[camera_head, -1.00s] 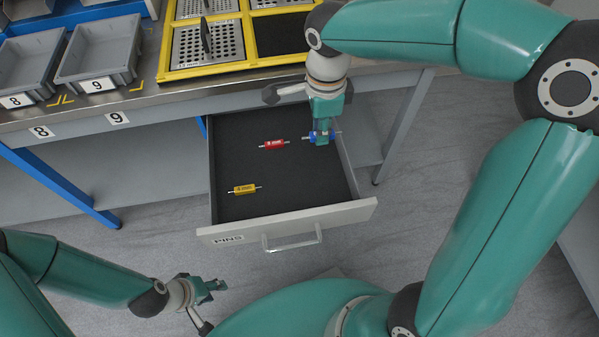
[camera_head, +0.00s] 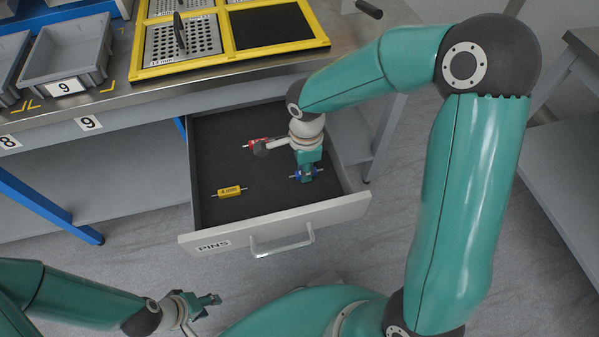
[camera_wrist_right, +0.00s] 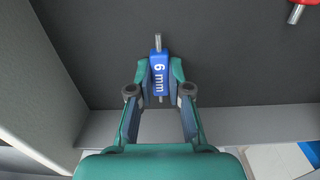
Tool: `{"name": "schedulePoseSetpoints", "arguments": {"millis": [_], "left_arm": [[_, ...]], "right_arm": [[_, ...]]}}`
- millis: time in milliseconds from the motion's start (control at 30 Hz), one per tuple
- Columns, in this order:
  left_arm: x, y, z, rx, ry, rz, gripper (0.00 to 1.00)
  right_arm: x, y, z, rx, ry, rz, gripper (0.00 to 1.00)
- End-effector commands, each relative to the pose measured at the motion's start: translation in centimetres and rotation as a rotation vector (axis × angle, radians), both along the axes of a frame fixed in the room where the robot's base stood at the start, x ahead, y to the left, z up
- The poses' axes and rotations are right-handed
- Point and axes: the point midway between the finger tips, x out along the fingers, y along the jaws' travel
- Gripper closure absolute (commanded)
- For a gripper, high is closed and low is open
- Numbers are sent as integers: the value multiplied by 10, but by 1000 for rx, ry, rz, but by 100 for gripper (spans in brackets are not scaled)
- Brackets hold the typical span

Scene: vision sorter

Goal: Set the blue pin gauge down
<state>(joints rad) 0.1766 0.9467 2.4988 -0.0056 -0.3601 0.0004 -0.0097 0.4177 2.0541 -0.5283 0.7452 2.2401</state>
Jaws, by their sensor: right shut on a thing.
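The blue pin gauge (camera_head: 297,176), marked 6 mm, is in my right gripper (camera_head: 304,174), over the right part of the open PINS drawer (camera_head: 215,160). The right wrist view shows the gauge (camera_wrist_right: 158,72) between both fingers of that gripper (camera_wrist_right: 159,80), its metal pin sticking out at the far end. I cannot tell whether it touches the dark drawer floor. The yellow 4 mm gauge (camera_head: 230,191) and the red gauge (camera_head: 257,144) lie in the drawer; my right wrist hides part of the red one. My left gripper (camera_head: 206,303) is low at the left, away from the drawer, its jaw opening unclear.
The drawer's front panel with its handle (camera_head: 283,244) faces me. On the bench above stand a yellow-framed tray (camera_head: 232,54) with perforated plates and a grey bin (camera_head: 68,55) labelled 9. The drawer floor between the yellow gauge and the blue gauge is clear.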

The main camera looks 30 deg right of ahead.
Motion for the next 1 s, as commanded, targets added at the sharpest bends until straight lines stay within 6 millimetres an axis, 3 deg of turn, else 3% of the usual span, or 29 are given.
{"name": "schedulePoseSetpoints", "arguments": {"millis": [367,400,533,867,1000], "left_arm": [[0,0,-5,0,0,0,60],[0,0,-4,0,0,0,60],[0,0,-3,0,0,0,60],[0,0,-2,0,0,0,60],[0,0,3,0,0,0,60]], "right_arm": [[0,0,-5,0,-1,1,100],[0,0,-4,0,-1,1,79],[0,0,-4,0,-1,1,57],[0,0,-3,0,0,1,57],[1,0,6,0,-3,0,57]]}}
